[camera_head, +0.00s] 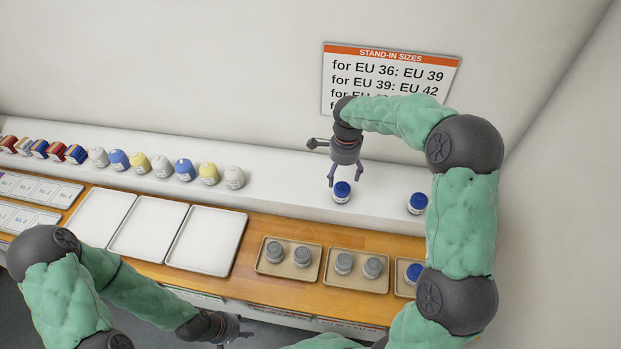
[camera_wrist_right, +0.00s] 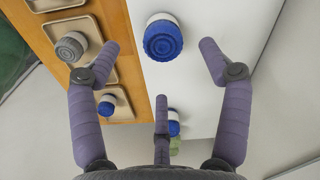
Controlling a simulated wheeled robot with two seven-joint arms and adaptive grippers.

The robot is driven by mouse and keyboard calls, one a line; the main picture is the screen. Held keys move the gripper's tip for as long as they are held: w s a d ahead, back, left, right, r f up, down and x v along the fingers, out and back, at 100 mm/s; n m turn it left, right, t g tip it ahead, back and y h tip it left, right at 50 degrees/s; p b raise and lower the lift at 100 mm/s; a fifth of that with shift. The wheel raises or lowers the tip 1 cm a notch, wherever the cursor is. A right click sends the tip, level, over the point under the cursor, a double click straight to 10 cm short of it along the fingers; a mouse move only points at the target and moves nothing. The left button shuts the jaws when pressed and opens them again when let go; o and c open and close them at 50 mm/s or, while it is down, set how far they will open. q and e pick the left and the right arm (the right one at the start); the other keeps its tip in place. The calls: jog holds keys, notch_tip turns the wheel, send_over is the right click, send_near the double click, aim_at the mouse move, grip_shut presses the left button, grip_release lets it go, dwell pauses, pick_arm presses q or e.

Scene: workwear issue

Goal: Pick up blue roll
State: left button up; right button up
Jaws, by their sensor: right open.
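A blue roll (camera_head: 342,191) with a white band stands on the white ledge. My right gripper (camera_head: 331,180) is open just above it, and the fingers do not appear to touch it. In the right wrist view this roll (camera_wrist_right: 163,37) shows ahead, between the spread tips of my right gripper (camera_wrist_right: 167,52). A second blue roll (camera_head: 418,203) stands further right on the ledge; it also shows in the right wrist view (camera_wrist_right: 173,122). A third blue roll (camera_head: 414,271) sits in a tray, partly hidden by my right arm. My left gripper (camera_head: 240,329) is low at the front, away from the rolls.
Beige trays (camera_head: 284,272) with grey rolls (camera_head: 303,256) stand on the wooden counter. Empty white trays (camera_head: 205,240) lie to the left. A sign (camera_head: 390,75) hangs on the wall behind my right arm.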

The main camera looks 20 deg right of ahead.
aim_at(343, 187)
jog(key=f, duration=0.5)
jog(key=shift+w+a+f, duration=0.15)
jog(key=shift+w+f, duration=0.1)
jog(key=shift+w, duration=0.05)
jog(key=f, duration=0.3)
jog(key=d+f, duration=0.1)
jog(key=shift+s+d+f+b, duration=0.1)
jog(key=shift+s+f+b, duration=0.1)
jog(key=shift+s+b, duration=0.1)
jog(key=shift+f, duration=0.45)
jog(key=c, duration=1.3)
